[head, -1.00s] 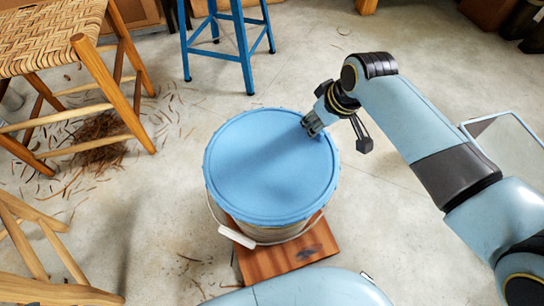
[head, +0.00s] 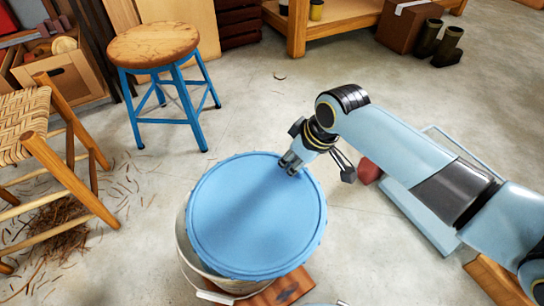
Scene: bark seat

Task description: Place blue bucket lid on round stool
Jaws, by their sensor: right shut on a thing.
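The round blue bucket lid (head: 255,220) is in the lower middle of the head view. My right gripper (head: 291,164) is shut on its far right rim. The lid hangs over the off-white bucket (head: 190,262) and is shifted to the right of it. The bucket's left edge shows beside the lid; the lid hides most of the rest. The round stool (head: 153,45) stands upright at the upper left, with a wooden seat and blue legs. Its seat is bare. My left gripper is out of view.
A woven chair (head: 35,130) stands at the left, with brown bark strips (head: 50,230) scattered by it. A wooden board (head: 285,290) lies under the bucket. Boots (head: 440,42) and a cardboard box (head: 405,25) are at the upper right. Floor between bucket and stool is clear.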

